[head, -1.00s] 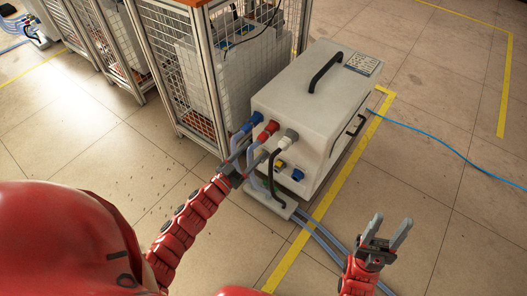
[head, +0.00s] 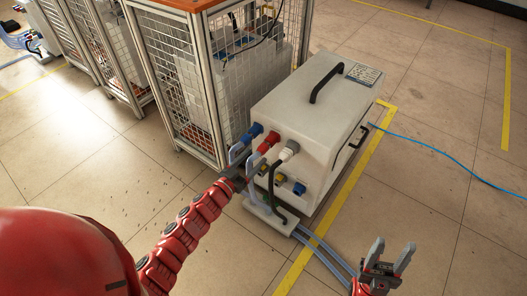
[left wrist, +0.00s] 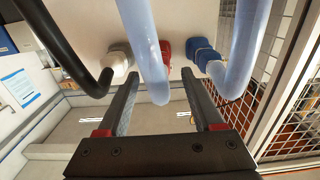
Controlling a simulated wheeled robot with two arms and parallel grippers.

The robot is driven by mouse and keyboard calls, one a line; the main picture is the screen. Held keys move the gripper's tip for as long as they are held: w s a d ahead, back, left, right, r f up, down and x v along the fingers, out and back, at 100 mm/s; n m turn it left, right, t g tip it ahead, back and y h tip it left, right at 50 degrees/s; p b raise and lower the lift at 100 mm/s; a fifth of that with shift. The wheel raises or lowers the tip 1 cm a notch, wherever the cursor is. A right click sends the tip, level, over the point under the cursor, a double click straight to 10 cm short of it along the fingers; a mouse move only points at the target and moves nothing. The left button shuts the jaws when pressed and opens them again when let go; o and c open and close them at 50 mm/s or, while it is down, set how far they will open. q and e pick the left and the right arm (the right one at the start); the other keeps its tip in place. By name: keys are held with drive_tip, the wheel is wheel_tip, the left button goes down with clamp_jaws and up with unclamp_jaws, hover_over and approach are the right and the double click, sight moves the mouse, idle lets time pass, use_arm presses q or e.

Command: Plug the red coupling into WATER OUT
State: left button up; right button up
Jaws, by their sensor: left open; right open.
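The red coupling (head: 268,141) is at the front panel of the pale heater box (head: 315,105), between a blue coupling (head: 252,131) and a white-grey connector (head: 289,150). A pale blue hose (left wrist: 146,50) hangs from it. I cannot tell whether it is fully seated, and no WATER OUT label is readable. My left gripper (head: 245,165) is open in front of the panel, below the couplings. In the left wrist view, the red coupling (left wrist: 166,52) shows beyond and between the open fingertips (left wrist: 158,73), partly hidden by its hose. My right gripper (head: 389,257) is open and empty, well away from the box.
A black cable (head: 272,185) and pale hoses run down to a low tray (head: 262,217) beneath the panel. A wire-mesh cage (head: 185,85) stands close on the left. Yellow floor tape (head: 335,222) and a thin blue cable (head: 440,152) lie to the right. Open floor lies in front.

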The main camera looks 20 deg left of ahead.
sight(258, 154)
use_arm(q)
drive_tip(key=x, duration=0.3)
drive_tip(key=shift+w+d, duration=0.15)
drive_tip(key=shift+w, duration=0.1)
drive_tip(key=shift+w+d, duration=0.25)
drive_tip(key=shift+w, duration=0.45)
drive_tip(key=shift+p, duration=0.9)
idle(0.4)
clamp_jaws()
idle(1.2)
drive_tip(key=shift+s+a, duration=0.1)
drive_tip(key=shift+s, duration=0.05)
